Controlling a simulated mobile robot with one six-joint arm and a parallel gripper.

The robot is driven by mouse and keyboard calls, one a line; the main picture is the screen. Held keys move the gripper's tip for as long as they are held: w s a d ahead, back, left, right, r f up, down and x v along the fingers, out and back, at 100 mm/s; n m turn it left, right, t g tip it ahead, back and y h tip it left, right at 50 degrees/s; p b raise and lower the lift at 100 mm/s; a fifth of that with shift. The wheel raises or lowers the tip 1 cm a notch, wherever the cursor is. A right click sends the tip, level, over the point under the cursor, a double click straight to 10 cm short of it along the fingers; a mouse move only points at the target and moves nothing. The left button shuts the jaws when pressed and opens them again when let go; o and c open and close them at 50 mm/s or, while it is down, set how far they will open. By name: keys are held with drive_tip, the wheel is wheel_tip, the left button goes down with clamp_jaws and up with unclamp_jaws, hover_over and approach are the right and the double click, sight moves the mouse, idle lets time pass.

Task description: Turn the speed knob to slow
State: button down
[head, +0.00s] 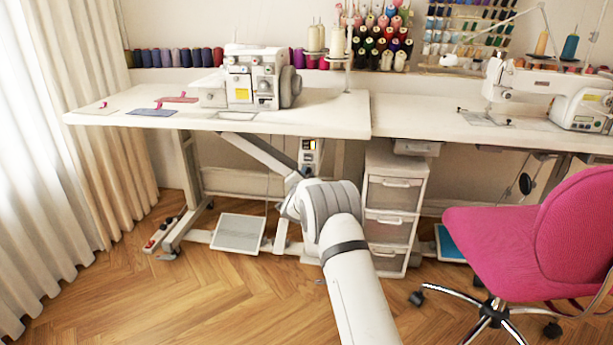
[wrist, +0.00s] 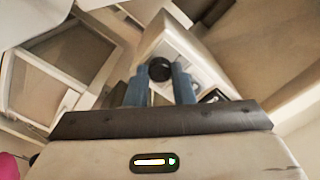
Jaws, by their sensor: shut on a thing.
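The speed knob (wrist: 160,69) is a round black knob on a pale control box (wrist: 172,42) in the wrist view. My gripper (wrist: 160,76) has its two blue fingers on either side of the knob, shut on it. The knob's markings cannot be read.
The left table (head: 330,115) with a white overlock machine (head: 253,78) is above my arm. A drawer unit (head: 396,190) stands close on the right. A pink chair (head: 545,235) is at far right. A foot pedal (head: 238,233) lies below. The front-left floor is clear.

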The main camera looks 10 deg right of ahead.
drive_tip(key=shift+n, duration=0.3)
drive_tip(key=n+p, duration=0.2)
drive_tip(key=n, duration=0.2)
drive_tip(key=shift+a, duration=0.15)
drive_tip(key=shift+n+p, duration=0.65)
drive_tip(key=shift+n, duration=1.45)
drive_tip(key=shift+a, duration=0.1)
drive_tip(key=c, duration=1.5)
unclamp_jaws()
drive_tip(key=shift+c, duration=0.2)
drive_tip(key=o, duration=0.3)
